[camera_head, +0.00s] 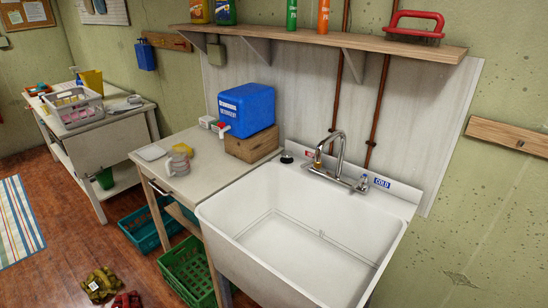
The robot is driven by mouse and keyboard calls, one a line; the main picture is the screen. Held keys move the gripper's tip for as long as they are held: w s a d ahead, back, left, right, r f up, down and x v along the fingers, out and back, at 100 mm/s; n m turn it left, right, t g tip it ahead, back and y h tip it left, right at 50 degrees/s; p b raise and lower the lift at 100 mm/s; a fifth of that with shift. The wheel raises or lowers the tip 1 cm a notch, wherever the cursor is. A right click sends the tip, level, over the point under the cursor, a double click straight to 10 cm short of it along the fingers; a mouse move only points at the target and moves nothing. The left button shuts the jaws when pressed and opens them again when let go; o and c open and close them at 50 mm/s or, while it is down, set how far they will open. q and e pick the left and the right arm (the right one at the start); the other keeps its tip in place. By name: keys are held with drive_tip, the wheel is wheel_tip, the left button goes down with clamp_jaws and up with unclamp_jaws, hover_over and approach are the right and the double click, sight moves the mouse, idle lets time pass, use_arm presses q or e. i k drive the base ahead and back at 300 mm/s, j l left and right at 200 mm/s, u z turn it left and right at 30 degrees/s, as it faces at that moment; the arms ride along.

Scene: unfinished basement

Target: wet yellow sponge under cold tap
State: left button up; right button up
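A white utility sink (300,250) fills the lower right, and its basin looks empty. A chrome faucet (340,150) with a curved spout stands at its back edge. A blue COLD label (381,182) is on the back ledge beside the right tap handle (363,183). A red label (309,154) is near the left handle. Neither of my grippers is in view.
A shelf (330,40) hangs above the sink. A second table (98,145) stands at left.

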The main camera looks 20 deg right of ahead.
sight(364, 178)
drive_tip(key=z, duration=1.2)
